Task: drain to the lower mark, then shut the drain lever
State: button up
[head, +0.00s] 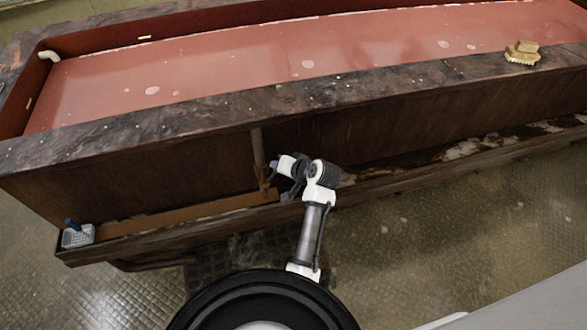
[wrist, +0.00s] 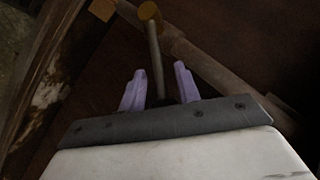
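The tank (head: 190,115) is a long trough with a dark stone-like rim, holding reddish liquid (head: 240,72). Small pale marks show on its inner walls, one at the back (head: 145,37) and one at the left (head: 28,103); I cannot tell which is the lower mark. A drain pipe (head: 258,148) runs down the tank's front. My gripper (head: 275,165) is beside its lower end. In the wrist view, my gripper's lavender fingers (wrist: 160,88) stand apart on either side of a thin rod, apparently the drain lever (wrist: 154,45), with a yellowish round end. Gaps show beside the rod.
A white bent pipe (head: 49,56) is in the tank's back left corner. A light basket (head: 78,237) with a blue item sits on the lower left ledge. Open tiled floor (head: 450,225) lies at right.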

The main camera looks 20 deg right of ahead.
jog(key=b+v, duration=0.1)
jog(key=v, duration=1.1)
jog(key=shift+s+r+b, duration=0.15)
jog(key=shift+s+b, duration=0.05)
jog(key=shift+b, duration=0.15)
dwell(6.5)
